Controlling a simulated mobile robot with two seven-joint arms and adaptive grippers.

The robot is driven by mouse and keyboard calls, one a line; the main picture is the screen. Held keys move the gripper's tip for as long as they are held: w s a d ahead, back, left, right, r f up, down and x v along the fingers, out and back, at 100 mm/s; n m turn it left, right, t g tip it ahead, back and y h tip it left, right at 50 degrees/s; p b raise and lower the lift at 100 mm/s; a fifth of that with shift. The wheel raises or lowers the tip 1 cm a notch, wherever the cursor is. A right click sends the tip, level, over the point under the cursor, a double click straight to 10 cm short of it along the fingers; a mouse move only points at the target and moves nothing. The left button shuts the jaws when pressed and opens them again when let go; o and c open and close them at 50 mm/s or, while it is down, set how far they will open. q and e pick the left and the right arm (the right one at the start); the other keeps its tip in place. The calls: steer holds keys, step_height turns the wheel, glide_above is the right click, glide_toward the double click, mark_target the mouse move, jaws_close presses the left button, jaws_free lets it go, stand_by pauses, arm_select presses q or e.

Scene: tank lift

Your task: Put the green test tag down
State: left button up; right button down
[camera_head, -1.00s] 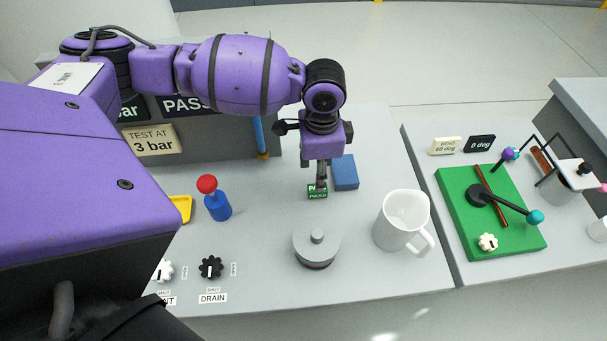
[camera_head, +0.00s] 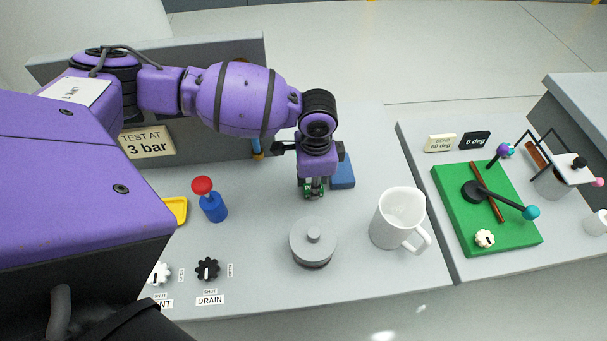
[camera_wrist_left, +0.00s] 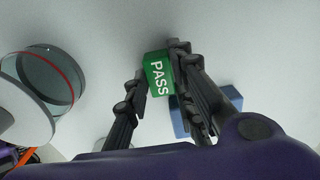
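The green test tag (camera_head: 314,188) is a small block at the grey bench top, in front of the blue block. In the left wrist view its face (camera_wrist_left: 158,76) reads PASS. My left gripper (camera_head: 313,191) comes down over it from above. In the wrist view its two dark fingers (camera_wrist_left: 158,70) lie against opposite sides of the tag, with no clear gap. The fingers partly hide the tag in the head view. Whether its underside touches the bench cannot be told. My right gripper is not in view.
The blue block (camera_head: 343,171) is close behind the tag. A grey lidded tank (camera_head: 313,241) and a white mug (camera_head: 397,221) stand in front. A red-topped blue peg (camera_head: 210,200) is at left. Bare bench lies between tag and peg.

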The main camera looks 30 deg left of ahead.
arm_select(q)
steer(key=shift+r, duration=0.1)
jaws_close()
